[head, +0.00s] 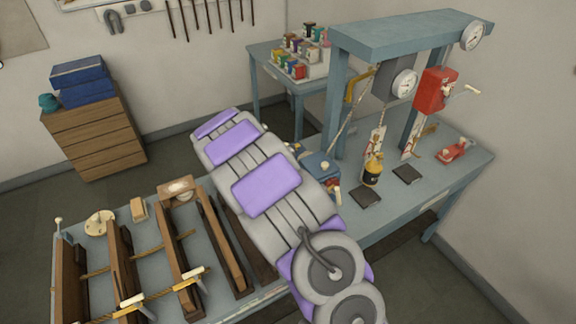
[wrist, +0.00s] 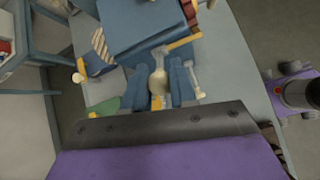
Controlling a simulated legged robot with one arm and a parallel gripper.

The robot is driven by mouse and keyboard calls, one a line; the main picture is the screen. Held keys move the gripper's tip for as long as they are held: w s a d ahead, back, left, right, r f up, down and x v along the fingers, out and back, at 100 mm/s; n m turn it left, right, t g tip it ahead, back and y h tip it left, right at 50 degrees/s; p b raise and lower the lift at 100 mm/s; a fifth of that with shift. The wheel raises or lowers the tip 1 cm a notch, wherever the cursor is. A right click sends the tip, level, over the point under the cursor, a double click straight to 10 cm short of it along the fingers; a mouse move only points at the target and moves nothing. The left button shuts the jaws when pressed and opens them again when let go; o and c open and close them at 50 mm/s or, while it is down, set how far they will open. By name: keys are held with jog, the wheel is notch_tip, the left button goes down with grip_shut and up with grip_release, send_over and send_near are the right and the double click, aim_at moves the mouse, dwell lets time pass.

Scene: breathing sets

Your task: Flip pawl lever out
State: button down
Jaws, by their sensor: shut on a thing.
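In the wrist view, a blue mechanism (wrist: 150,28) fills the top middle. A cream rounded handle (wrist: 157,82) stands upright between blue side pieces. A thin ochre lever (wrist: 184,42) with a pale knob lies slanted just beyond it. My gripper (wrist: 160,110) shows as a dark jaw edge across the lower part, right against the foot of the cream handle. It is shut on a lever there; the jaw hides the contact, and I cannot tell whether it is the pawl lever. In the head view, a blue unit (head: 320,165) on the bench is partly behind my body; my gripper is hidden.
The blue-grey bench (head: 395,208) carries a yellow-black bottle (head: 373,170), a red block (head: 453,150) and dark pads. Gauges and a red box (head: 434,92) hang from the frame above. A rack with wooden dividers (head: 180,255) stands at lower left.

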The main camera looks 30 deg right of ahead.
jog(key=shift+d+r+y+p, duration=0.55)
jog(key=shift+y+p, duration=0.45)
jog(key=shift+p, duration=0.7)
jog(key=shift+w+f, duration=0.1)
jog(key=c, duration=1.4)
grip_release()
jog(key=o, duration=0.3)
jog(key=shift+w+d+f, duration=0.1)
jog(key=shift+d, duration=0.05)
jog(key=shift+o, duration=1)
jog(key=shift+d, duration=0.1)
jog(key=v, duration=1.7)
jog(key=shift+r+b, duration=0.25)
jog(key=shift+b, duration=0.1)
